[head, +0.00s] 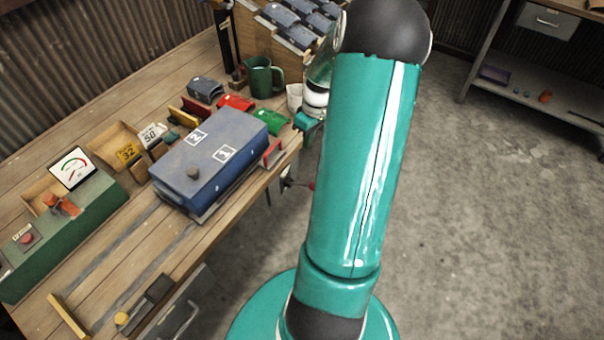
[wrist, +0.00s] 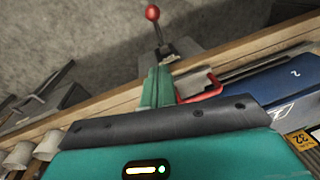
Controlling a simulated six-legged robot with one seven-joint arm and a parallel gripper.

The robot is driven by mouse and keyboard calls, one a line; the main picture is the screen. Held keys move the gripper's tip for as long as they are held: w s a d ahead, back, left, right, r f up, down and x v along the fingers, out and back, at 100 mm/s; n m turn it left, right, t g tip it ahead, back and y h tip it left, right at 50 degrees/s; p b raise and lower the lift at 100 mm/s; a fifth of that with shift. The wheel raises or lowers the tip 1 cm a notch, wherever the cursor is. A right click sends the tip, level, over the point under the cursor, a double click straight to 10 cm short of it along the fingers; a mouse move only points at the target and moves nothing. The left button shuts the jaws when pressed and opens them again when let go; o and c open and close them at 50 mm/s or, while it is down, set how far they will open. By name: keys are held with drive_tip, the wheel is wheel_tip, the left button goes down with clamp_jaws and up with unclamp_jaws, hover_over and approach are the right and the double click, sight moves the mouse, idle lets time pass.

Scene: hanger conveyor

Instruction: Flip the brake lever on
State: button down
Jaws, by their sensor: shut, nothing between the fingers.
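The brake lever is a thin metal rod with a red ball knob (wrist: 152,12). It stands off the bench's edge, in the upper middle of the wrist view. In the head view its red knob (head: 312,186) shows below the bench edge, partly behind my arm. My gripper (wrist: 157,72) is shut and empty, its green fingers pointing toward the lever's base. The fingertips overlap the base in the wrist view; I cannot tell whether they touch. In the head view my gripper (head: 304,123) is at the bench edge, above the lever.
A blue box (head: 215,150) marked 1 and 2 sits on the wooden bench, with a red handle (head: 272,154) close to my gripper. A green mug (head: 262,77) and coloured blocks stand behind it. A green gauge panel (head: 75,235) is at left.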

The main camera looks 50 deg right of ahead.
approach(303, 185)
drive_tip(key=w, duration=0.1)
drive_tip(key=s+f, duration=0.2)
drive_tip(key=f, duration=0.1)
drive_tip(key=shift+s+f, duration=0.3)
drive_tip(key=shift+f, duration=0.05)
idle(0.3)
idle(0.4)
